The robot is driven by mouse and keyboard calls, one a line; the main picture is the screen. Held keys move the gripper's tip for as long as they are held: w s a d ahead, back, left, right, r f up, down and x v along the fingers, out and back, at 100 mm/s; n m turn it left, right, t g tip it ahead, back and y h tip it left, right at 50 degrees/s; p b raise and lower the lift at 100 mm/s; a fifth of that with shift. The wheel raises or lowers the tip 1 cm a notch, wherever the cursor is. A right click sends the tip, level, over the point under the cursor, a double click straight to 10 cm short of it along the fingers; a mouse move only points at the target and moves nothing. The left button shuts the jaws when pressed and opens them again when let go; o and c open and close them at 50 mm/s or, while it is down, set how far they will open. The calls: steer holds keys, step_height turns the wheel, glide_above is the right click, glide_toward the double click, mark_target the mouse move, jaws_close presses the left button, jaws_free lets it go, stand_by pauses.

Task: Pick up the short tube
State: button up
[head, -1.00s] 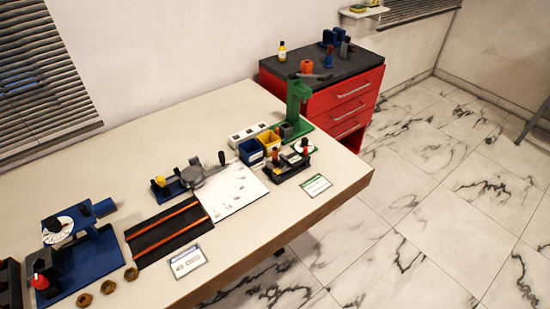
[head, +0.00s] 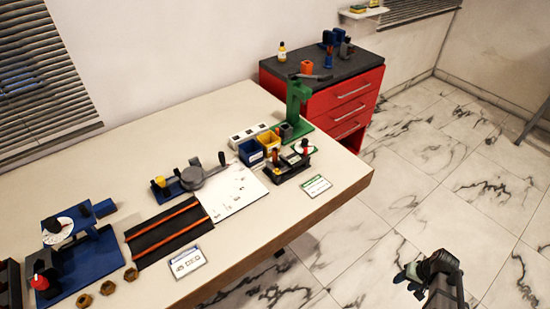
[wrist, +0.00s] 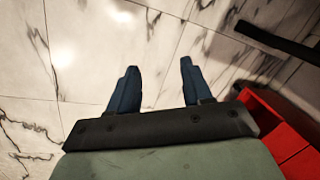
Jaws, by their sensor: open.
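I cannot make out for certain which thing is the short tube; the parts on the table are small in the head view. Two long orange strips (head: 165,228) lie on a black mat (head: 150,240). Small orange and dark upright pieces (head: 275,158) stand in a black holder (head: 290,170) near the table's right end. My gripper (head: 407,284) is low at the right in the head view, over the floor and well apart from the table. In the wrist view my gripper (wrist: 158,70) has its two blue fingers spread, with only marble floor between them.
The pale table (head: 330,205) carries a blue gauge stand (head: 85,265), brass nuts (head: 108,287), a white sheet (head: 235,190), blue and yellow bins (head: 251,152) and a green stand (head: 297,105). A red cabinet (head: 345,105) stands behind its right end.

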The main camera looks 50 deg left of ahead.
steer(key=w+a+r+n+t+y, duration=0.1)
steer(key=w+a+r+n+y, duration=0.2)
steer(key=a+r, duration=1.2)
steer(key=w+a+r+n+t+y, duration=0.1)
steer(key=w+a+r+n, duration=0.3)
steer(key=a+r, duration=1.1)
step_height(320, 180, up, 14)
steer(key=n+h, duration=0.2)
glide_above(276, 151)
steer(key=d, duration=0.4)
steer(key=x, duration=0.8)
steer(key=shift+s+a+f, duration=0.15)
steer(key=shift+s, duration=0.1)
steer(key=shift+x, duration=2.65)
steer(key=shift+s, duration=0.15)
